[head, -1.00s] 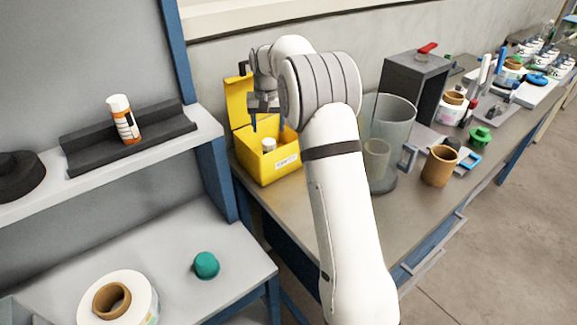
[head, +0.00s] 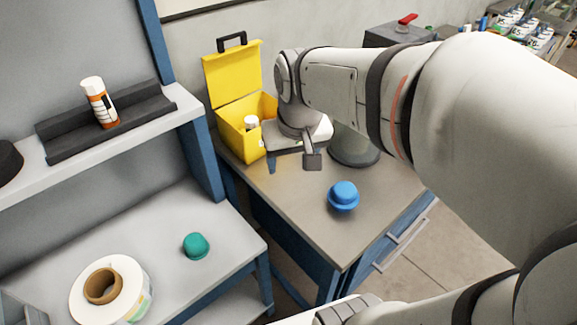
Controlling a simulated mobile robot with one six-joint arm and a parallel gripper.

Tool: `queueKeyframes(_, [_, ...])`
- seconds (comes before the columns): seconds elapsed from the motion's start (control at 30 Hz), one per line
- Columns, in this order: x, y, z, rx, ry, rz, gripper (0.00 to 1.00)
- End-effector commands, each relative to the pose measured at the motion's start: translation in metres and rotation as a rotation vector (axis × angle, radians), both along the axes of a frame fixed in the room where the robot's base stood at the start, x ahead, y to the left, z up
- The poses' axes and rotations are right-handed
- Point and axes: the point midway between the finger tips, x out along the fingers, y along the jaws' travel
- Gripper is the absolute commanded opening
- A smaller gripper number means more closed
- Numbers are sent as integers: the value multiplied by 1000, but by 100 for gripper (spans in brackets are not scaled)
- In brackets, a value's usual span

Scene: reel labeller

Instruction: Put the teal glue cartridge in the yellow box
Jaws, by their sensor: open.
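A squat, rounded teal piece (head: 196,246) sits on the lower grey shelf at the left. I cannot tell whether it is the glue cartridge; no other teal thing shows. The yellow box (head: 239,146) stands on the bench with its lid (head: 232,74) raised. A white-topped item (head: 251,122) stands inside it; its lower part is hidden by the box wall. My gripper (head: 292,164) is open, just right of and in front of the box, pointing down over the bench. I see nothing between its fingers. It is well to the right of the teal piece.
A blue rounded piece (head: 343,195) sits on the bench right of my gripper. An orange-and-white bottle (head: 101,103) rests on the upper shelf's black holder. A label roll (head: 130,292) lies on the lower shelf.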

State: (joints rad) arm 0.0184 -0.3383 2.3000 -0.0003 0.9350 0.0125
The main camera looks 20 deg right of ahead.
Motion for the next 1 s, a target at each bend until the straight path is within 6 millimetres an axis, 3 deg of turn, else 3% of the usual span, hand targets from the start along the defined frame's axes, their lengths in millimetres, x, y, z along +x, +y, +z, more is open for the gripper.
queueKeyframes(0.1, [-37, 0, -12, -2, -13, 13, 63])
queueKeyframes(0.3, [-65, 4, -26, -4, -23, 25, 63])
queueKeyframes(1.0, [-68, 4, -28, -4, -22, 27, 63])
